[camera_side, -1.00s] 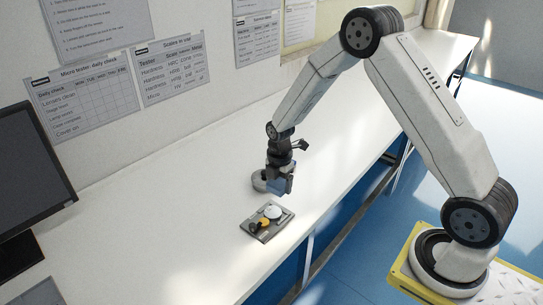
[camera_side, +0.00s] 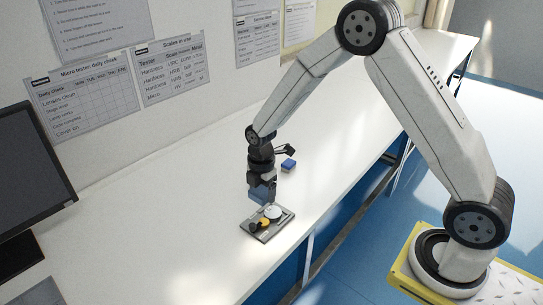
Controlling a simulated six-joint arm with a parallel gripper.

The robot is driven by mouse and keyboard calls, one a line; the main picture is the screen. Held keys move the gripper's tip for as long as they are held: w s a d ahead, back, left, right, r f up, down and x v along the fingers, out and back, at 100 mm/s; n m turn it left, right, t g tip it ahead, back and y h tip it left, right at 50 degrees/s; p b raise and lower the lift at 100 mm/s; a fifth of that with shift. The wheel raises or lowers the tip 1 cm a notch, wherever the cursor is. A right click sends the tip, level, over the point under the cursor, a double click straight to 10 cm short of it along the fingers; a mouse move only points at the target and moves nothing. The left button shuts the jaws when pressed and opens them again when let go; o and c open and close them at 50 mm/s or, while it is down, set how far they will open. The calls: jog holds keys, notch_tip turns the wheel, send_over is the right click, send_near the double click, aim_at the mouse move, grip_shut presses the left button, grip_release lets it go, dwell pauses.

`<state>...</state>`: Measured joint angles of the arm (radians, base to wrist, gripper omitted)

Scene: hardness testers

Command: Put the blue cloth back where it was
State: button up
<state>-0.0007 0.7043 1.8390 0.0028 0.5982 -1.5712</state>
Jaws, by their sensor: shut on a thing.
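My gripper (camera_side: 262,188) hangs pointing down over the bench, just behind the small grey tray (camera_side: 262,237). The fingers are partly hidden by the cloth.
The tray holds a white round piece (camera_side: 273,211), a yellow piece (camera_side: 264,222) and a dark piece (camera_side: 255,227). A small blue block (camera_side: 289,165) sits behind my gripper to the right. A monitor (camera_side: 30,180) stands far left. The bench (camera_side: 160,215) is clear left of the tray.

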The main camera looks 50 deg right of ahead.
jog(key=w+f, duration=0.4)
jog(key=w, duration=0.5)
send_over(232, 207)
jog(key=shift+s+f, duration=0.1)
jog(key=shift+f, duration=2.6)
jog(key=shift+f, duration=0.1)
jog(key=shift+f, duration=1.65)
jog(key=shift+f, duration=0.1)
jog(key=o, duration=1)
